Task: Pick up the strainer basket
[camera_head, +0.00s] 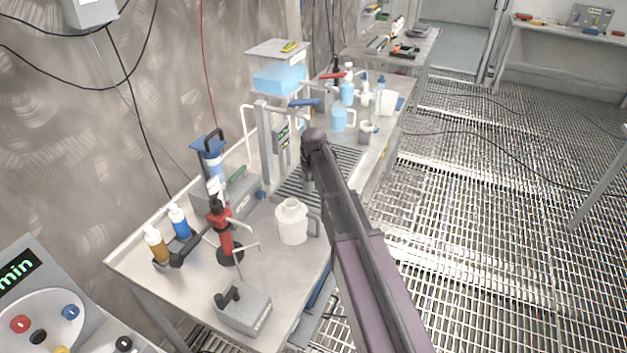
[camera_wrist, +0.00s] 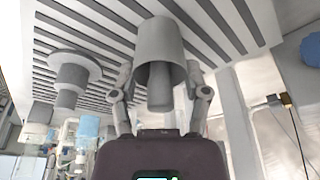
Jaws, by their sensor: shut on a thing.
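A plain grey, cup-shaped piece (camera_wrist: 160,36), which looks like the strainer basket, is between the two fingers of my gripper (camera_wrist: 160,92) in the wrist view. A grey rod-like part shows inside its open end. The fingers are shut on it, one at each side. Behind it is a slatted drain grille (camera_wrist: 215,22); I cannot tell whether the piece touches it. In the head view my dark arm runs over the bench to the same grille (camera_head: 347,160). There my fingertips and the held piece are hidden behind the arm.
A grey flanged part (camera_wrist: 75,72) stands beside the held piece in the wrist view. A tap column (camera_head: 264,150) rises behind the grille.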

